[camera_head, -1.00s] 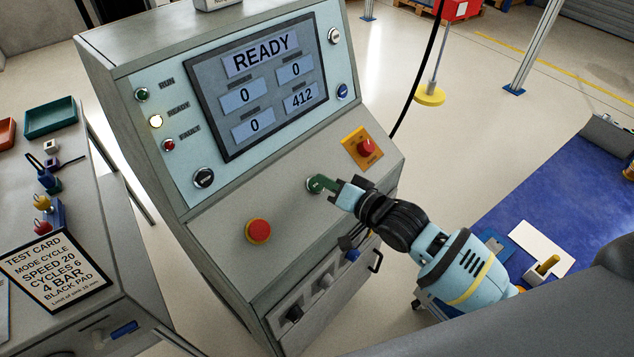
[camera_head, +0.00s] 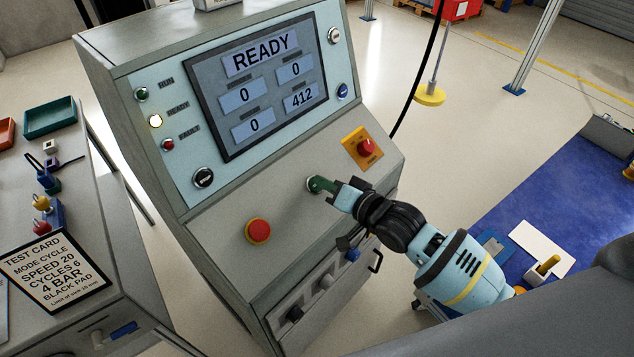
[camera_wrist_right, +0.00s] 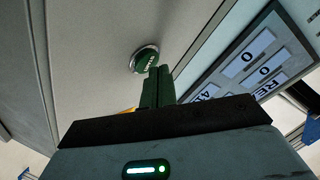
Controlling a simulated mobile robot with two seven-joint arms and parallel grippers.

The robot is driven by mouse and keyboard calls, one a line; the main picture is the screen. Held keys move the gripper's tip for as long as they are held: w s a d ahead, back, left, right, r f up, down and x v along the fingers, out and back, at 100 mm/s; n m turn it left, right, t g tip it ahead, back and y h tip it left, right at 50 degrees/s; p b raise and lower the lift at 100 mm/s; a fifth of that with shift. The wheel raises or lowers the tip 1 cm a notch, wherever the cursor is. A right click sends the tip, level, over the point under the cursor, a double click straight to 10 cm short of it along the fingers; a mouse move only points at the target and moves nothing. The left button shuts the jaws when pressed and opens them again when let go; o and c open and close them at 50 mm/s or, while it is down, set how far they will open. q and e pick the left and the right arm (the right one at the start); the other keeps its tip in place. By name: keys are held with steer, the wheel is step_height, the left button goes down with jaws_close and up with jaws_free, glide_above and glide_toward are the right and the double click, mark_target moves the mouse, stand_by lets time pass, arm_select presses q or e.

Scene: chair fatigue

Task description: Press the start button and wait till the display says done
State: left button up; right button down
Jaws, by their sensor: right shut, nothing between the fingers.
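The control cabinet's display (camera_head: 259,86) reads READY, with 0, 0, 0 and 412 in the boxes below. The green start button (camera_wrist_right: 145,59) is round with a metal ring, on the sloped panel. My right gripper (camera_head: 318,185) is shut and empty, with its green fingertips at the button. In the right wrist view the fingertips (camera_wrist_right: 159,72) overlap the button's lower right edge; I cannot tell whether they touch it. My left gripper is not in view.
A red mushroom button (camera_head: 258,231) is on the panel to the left, and a red switch on a yellow plate (camera_head: 363,148) to the right. A bench with a test card (camera_head: 54,270) stands at left. A black cable hangs right of the cabinet.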

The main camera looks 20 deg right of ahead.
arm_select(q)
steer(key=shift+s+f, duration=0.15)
arm_select(e)
steer(key=shift+w+a+f, duration=0.15)
steer(key=shift+f, duration=0.15)
stand_by(0.4)
stand_by(0.4)
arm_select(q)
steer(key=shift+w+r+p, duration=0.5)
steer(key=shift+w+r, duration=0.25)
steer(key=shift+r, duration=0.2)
arm_select(e)
steer(key=shift+s+d+r, duration=0.25)
steer(key=shift+s+r, duration=0.1)
steer(key=shift+r, duration=0.35)
